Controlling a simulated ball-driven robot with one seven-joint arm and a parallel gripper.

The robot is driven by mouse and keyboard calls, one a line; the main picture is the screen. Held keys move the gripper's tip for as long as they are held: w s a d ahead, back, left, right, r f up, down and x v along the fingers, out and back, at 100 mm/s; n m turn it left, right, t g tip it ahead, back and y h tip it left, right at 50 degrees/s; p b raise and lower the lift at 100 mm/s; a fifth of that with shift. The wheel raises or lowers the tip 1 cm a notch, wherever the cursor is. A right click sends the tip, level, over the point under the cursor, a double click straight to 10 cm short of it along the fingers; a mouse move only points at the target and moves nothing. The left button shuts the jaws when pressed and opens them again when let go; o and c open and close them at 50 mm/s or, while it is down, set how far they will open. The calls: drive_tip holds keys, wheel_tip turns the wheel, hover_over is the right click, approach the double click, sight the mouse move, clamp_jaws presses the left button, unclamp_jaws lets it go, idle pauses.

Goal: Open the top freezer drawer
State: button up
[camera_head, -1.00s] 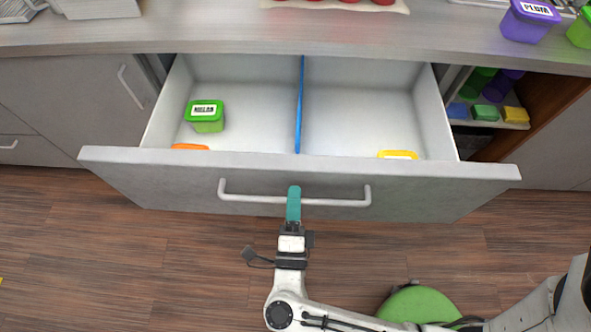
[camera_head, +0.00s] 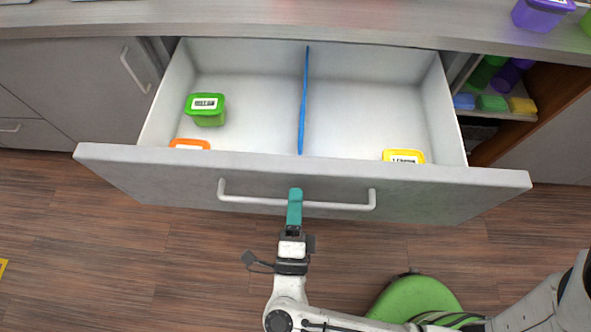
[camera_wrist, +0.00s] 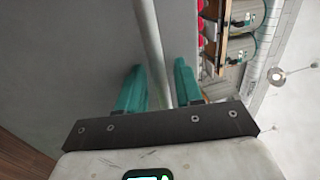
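The wide grey drawer (camera_head: 420,190) is pulled well out from under the counter, so its white inside shows. A pale bar handle (camera_head: 340,206) runs across its front. My gripper (camera_head: 295,196) is at the middle of the handle, its teal fingers reaching it from the front. In the wrist view, the handle bar (camera_wrist: 153,50) passes between the two teal fingers (camera_wrist: 160,85). The fingers stand apart on either side of the bar, and a gap shows beside it. In the drawer are a green container (camera_head: 208,112), an orange one (camera_head: 190,145) and a yellow one (camera_head: 404,157).
A blue divider (camera_head: 303,100) splits the drawer. The counter (camera_head: 250,18) runs above it, with a purple container (camera_head: 540,14) at right. An open shelf (camera_head: 500,112) holds coloured items. A green round object (camera_head: 415,300) is on the floor side, near my arm. Wood floor lies in front.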

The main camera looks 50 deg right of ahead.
drive_tip(key=b+v, duration=0.3)
drive_tip(key=v, duration=0.8)
drive_tip(key=shift+d, duration=0.1)
idle(0.5)
